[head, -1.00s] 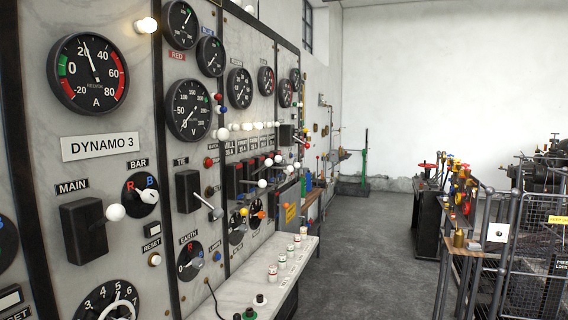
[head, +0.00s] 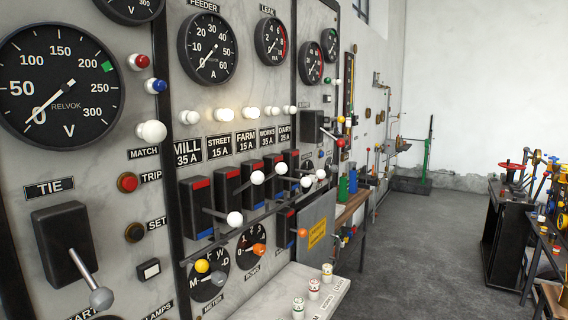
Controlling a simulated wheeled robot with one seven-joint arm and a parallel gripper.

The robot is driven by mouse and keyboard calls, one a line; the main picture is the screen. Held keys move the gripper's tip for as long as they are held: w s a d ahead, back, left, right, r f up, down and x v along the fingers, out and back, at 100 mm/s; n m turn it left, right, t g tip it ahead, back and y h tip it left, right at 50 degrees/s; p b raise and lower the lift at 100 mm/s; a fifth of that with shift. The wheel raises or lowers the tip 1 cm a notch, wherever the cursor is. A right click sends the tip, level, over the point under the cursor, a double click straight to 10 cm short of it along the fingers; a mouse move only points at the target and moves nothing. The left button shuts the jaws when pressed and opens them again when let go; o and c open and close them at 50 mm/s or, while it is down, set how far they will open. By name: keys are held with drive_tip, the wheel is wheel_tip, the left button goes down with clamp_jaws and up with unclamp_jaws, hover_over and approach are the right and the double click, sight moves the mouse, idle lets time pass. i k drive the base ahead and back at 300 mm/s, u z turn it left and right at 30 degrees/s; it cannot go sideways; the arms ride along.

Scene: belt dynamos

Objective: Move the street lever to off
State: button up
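The street lever (head: 228,193) is the second black switch box from the left in a row on the marble panel, with a red band at its top and a blue one at its bottom. The STREET 15 A label (head: 219,147) is above it. A white ball knob (head: 257,177) shows just right of the box and appears to be its handle end, but handles overlap here, so I cannot be sure. The mill lever (head: 197,210) stands left of it, its white knob (head: 235,218) lower. My gripper is not in view.
The farm lever (head: 252,180) and further levers crowd close on the right. Below are rotary knobs, a grey box with a yellow sign (head: 317,233) and a white ledge (head: 300,285). The tie lever (head: 65,255) juts out at left. The grey floor (head: 410,240) is open.

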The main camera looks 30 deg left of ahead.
sight(257, 176)
drive_tip(key=i, duration=1.15)
drive_tip(key=u, duration=3.4)
